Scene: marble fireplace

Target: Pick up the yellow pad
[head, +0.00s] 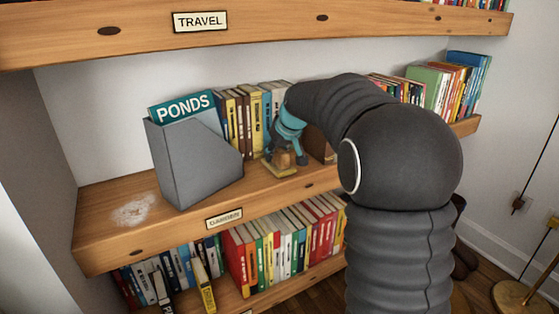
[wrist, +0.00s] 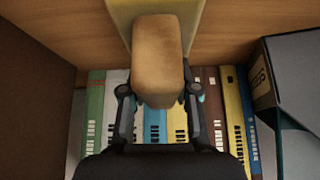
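The yellow pad (head: 279,171) lies near the front of the wooden shelf, with a tan-brown block on its top. In the wrist view the yellow pad (wrist: 185,12) shows at the top, partly hidden behind the brown block (wrist: 157,60). My gripper (head: 287,150) is down at the block from above. In the wrist view the two dark fingers of my gripper (wrist: 157,92) stand on either side of the block. I cannot tell whether they press on it or leave a small gap. The pad appears to rest on the shelf.
A grey magazine file (head: 195,165) with a teal PONDS book (head: 183,107) stands to the left. A row of books (head: 247,115) is behind the pad. A brown bookend (head: 318,143) is close on the right. A white powdery patch (head: 134,209) marks the shelf's clear left end.

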